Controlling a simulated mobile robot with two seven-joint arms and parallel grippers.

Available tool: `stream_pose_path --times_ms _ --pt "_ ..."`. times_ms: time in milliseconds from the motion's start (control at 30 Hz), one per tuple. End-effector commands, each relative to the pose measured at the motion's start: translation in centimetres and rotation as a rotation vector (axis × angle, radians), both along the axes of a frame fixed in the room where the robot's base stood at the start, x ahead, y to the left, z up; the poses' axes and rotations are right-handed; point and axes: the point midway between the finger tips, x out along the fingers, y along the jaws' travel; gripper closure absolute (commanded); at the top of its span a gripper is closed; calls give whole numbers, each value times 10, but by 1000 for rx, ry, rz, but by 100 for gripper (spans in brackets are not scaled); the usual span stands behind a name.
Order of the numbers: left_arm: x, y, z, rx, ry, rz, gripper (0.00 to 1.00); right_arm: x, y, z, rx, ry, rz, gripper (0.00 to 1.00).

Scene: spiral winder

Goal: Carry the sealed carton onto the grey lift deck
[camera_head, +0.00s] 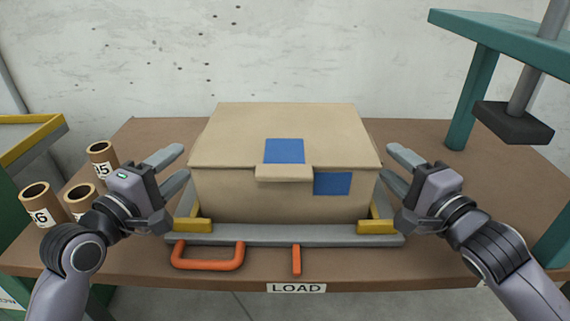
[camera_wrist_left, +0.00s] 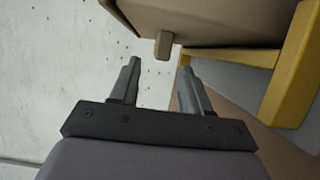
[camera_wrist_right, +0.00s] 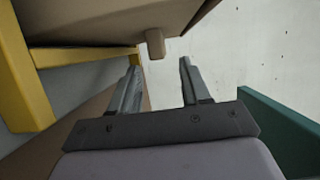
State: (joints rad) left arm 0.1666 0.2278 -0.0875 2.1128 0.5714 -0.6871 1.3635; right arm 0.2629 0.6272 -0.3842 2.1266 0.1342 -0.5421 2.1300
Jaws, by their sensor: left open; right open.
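The carton (camera_head: 240,195) is a closed tan box with two blue patches and a small front flap. It sits level in a low grey frame (camera_head: 290,236) with yellow corner pieces on the brown table. My left gripper (camera_head: 178,167) is open beside the carton's left side. My right gripper (camera_head: 390,166) is open beside its right side. In the left wrist view a small tan tab (camera_wrist_left: 163,45) on the carton stands just ahead of the open fingers. A similar tab (camera_wrist_right: 155,43) shows ahead of the right fingers. Neither gripper holds anything. I cannot identify the grey lift deck with certainty.
Several labelled cardboard tubes (camera_head: 101,160) stand at the table's left. An orange handle (camera_head: 208,262) and lever (camera_head: 296,260) stick out at the front, above a LOAD label (camera_head: 296,288). A teal press-like stand (camera_head: 480,85) with a dark foot rises at right. A green and yellow structure (camera_head: 25,140) is at far left.

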Motion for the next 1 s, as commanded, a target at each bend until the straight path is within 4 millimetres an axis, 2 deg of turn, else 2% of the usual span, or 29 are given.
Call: stream_pose_path --times_ms 200,433,600,900,967,1000 --pt "25 -11 1 -3 -1 -1 53 26 10 1 1 -3 0 53" --pt "47 -20 1 -2 -1 0 53 47 18 1 1 -2 0 53" --pt "53 -24 1 -1 -1 -1 53 54 21 1 0 -1 0 53" --pt "54 -24 0 -1 0 -1 53 55 22 0 0 -1 0 53" --pt "54 -24 0 0 0 -1 69 55 22 0 0 -1 0 69" --pt "54 -24 0 0 0 -1 82 55 22 0 0 -1 0 82"
